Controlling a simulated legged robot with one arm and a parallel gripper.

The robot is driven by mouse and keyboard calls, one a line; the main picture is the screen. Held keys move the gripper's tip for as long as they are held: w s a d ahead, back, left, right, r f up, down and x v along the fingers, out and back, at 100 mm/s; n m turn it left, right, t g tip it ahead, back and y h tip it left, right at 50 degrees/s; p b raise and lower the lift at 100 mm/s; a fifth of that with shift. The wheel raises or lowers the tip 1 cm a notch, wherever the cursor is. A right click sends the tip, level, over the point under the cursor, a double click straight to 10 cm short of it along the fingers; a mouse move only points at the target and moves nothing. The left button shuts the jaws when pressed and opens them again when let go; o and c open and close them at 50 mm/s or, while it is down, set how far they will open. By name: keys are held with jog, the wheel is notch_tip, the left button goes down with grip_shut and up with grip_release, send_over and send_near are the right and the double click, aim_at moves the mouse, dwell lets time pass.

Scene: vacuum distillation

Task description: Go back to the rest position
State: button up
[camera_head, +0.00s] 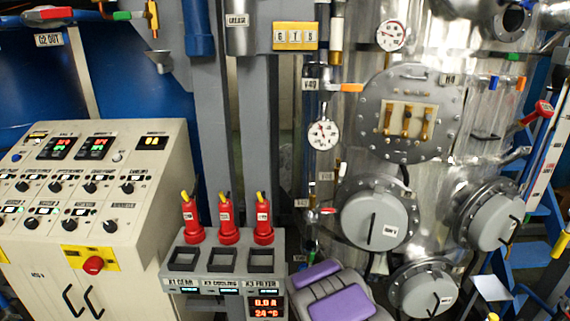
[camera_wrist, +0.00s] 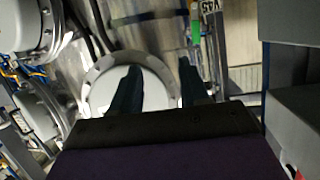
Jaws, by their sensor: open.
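My gripper (camera_wrist: 158,85) shows in the wrist view as two dark fingers, spread apart with nothing between them. Behind them is a round pale flanged cover (camera_wrist: 110,92) on the vessel. In the head view, my purple and grey arm is folded low at the bottom centre, in front of the distillation vessel (camera_head: 350,255). The fingertips cannot be made out in the head view.
A control console (camera_head: 145,210) stands at left. A grey stand (camera_head: 205,244) carries three red plugs (camera_head: 228,230) beside my arm. Round covers (camera_head: 374,218) stick out from the vessel at right.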

jog(key=s+r+n+g, duration=0.1)
jog(key=s+r+g, duration=0.4)
jog(key=s, duration=1.1)
jog(key=s+r+n+g+y, duration=0.1)
jog(key=s+r+g, duration=0.4)
jog(key=s+r, duration=0.5)
jog(key=s+r+g+y, duration=0.1)
jog(key=s+r+g, duration=0.4)
jog(key=s, duration=1.7)
notch_tip(320, 180, up, 2)
jog(key=shift+s+a+r+n+g, duration=0.2)
jog(key=shift+s+a+n+g, duration=0.1)
jog(key=shift+s+a+n, duration=0.1)
